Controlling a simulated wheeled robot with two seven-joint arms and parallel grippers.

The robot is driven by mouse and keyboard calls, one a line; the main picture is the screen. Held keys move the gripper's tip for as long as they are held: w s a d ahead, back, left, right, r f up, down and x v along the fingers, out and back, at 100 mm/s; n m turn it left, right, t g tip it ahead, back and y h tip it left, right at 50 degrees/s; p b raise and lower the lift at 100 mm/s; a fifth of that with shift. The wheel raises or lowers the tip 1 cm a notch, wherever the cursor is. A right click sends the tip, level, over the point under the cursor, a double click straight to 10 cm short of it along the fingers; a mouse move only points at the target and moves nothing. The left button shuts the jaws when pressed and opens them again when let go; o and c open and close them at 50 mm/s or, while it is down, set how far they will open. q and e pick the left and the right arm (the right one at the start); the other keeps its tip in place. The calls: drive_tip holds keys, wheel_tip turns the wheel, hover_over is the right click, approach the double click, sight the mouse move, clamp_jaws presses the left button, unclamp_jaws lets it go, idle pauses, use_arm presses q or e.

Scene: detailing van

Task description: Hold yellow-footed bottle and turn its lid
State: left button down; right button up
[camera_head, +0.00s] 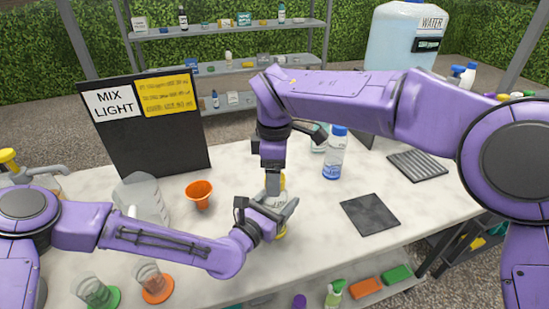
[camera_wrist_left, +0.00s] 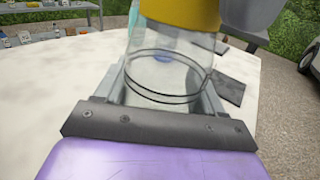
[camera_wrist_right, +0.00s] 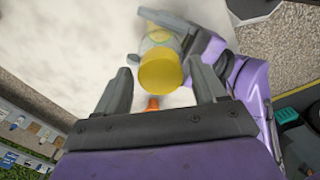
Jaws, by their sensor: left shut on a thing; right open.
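The yellow-footed bottle (camera_head: 281,233) stands upright on the white table, its yellow foot showing below my left gripper (camera_head: 284,208). In the left wrist view its clear body (camera_wrist_left: 165,75) sits between the left fingers, which are shut on it. Its yellow lid (camera_wrist_right: 160,72) shows in the right wrist view, between and just beyond the fingertips of my right gripper (camera_head: 273,186). The right gripper is open and points down from above the bottle. My fingers and arm hide much of the bottle in the head view.
A blue-capped bottle (camera_head: 333,158) stands to the right, behind a dark square mat (camera_head: 370,214). A black MIX LIGHT board (camera_head: 150,140) stands behind. Two clear glasses stand at front left.

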drive_tip(key=shift+f, duration=0.3)
drive_tip(key=c, duration=1.1)
drive_tip(key=n, duration=0.6)
drive_tip(key=shift+n, duration=0.3)
drive_tip(key=n, duration=0.3)
drive_tip(key=shift+n, duration=0.3)
drive_tip(key=n, duration=1.5)
drive_tip(key=shift+r, duration=0.1)
drive_tip(key=n, duration=1.1)
drive_tip(key=shift+r, duration=0.25)
drive_tip(key=shift+r, duration=0.9)
